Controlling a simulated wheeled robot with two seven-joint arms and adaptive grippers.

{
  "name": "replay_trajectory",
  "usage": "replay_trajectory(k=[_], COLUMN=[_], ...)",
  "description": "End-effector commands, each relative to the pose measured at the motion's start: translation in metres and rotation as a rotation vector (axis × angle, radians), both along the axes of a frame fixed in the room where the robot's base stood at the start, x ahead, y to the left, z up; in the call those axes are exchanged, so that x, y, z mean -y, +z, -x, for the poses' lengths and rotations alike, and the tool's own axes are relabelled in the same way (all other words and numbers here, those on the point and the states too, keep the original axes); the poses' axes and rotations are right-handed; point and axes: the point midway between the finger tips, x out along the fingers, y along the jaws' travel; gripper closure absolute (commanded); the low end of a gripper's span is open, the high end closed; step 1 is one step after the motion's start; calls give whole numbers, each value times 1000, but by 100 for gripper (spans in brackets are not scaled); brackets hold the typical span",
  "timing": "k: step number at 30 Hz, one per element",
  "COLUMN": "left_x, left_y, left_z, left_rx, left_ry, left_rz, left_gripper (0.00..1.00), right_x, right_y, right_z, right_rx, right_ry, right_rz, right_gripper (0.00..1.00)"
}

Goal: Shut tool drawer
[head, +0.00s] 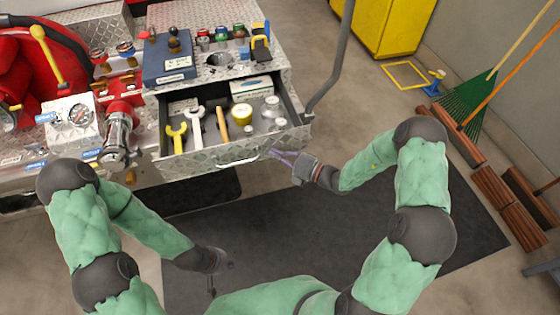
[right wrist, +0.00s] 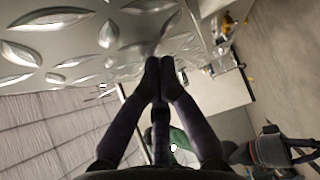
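The tool drawer (head: 225,157) is pulled out of the diamond-plate cabinet, its patterned metal front facing me with a handle (head: 240,160). Inside lie wrenches (head: 196,124), a wooden-handled hammer (head: 221,119), a yellow roll (head: 241,115) and several small items.
A blue box (head: 168,59) and several small items stand on the cabinet top. A grey pole (head: 334,65) rises beside the drawer's right side. Pump gauges and red fittings (head: 122,108) are at left. The dark floor mat (head: 330,235) is clear.

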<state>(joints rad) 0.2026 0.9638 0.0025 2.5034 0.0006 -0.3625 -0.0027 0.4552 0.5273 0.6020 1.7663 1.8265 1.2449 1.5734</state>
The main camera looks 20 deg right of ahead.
Motion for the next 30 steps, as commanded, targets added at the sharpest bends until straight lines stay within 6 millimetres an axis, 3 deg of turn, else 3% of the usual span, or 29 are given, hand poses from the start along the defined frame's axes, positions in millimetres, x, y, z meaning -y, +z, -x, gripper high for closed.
replay_trajectory(k=[6, 15, 22, 30], left_x=[0, 0, 0, 0], left_y=[6, 1, -3, -4], left_z=[0, 0, 0, 0], left_rx=[0, 0, 0, 0], left_ry=[0, 0, 0, 0], left_rz=[0, 0, 0, 0], left_gripper=[100, 100, 100, 100], right_x=[-2, -4, -5, -5], right_y=[2, 0, 0, 1], right_z=[-54, -120, -150, -161], right_rx=[7, 5, 4, 3], right_ry=[-1, -1, -1, -1], right_rz=[1, 1, 1, 0], right_gripper=[100, 100, 100, 100])
